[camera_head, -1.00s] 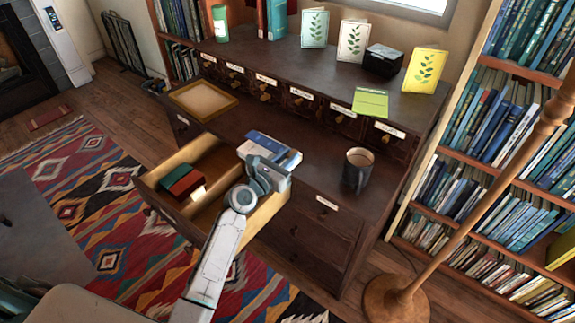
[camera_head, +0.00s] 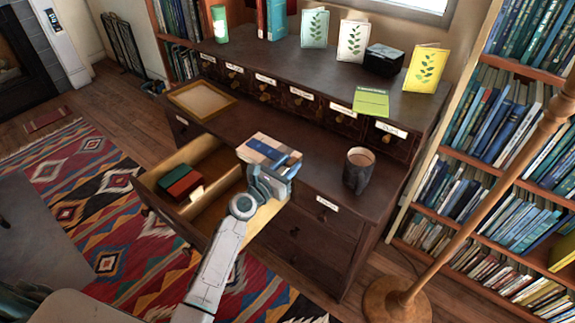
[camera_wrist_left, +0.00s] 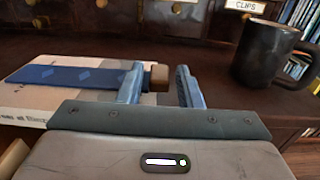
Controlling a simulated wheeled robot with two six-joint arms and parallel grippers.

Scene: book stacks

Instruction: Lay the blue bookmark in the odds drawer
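The blue bookmark (camera_wrist_left: 70,76) with a diamond pattern lies flat on a pale book (camera_wrist_left: 25,116). In the head view the book (camera_head: 275,143) sits on the dark desk top, behind the open drawer. My left gripper (camera_wrist_left: 158,87) is open at the bookmark's right end. A small brown block (camera_wrist_left: 158,76) shows between its fingers, with a gap beside the right finger. In the head view the left gripper (camera_head: 270,178) hides part of the book's front edge. The open drawer (camera_head: 160,202) stands left of it; its label cannot be read. My right gripper is not in view.
The drawer holds red and green boxes (camera_head: 182,183) and a small cream item; part of its floor is bare. A dark mug (camera_head: 358,173) stands right of the gripper. A shallow tray (camera_head: 203,100) lies at the desk's left. Small labelled drawers line the back.

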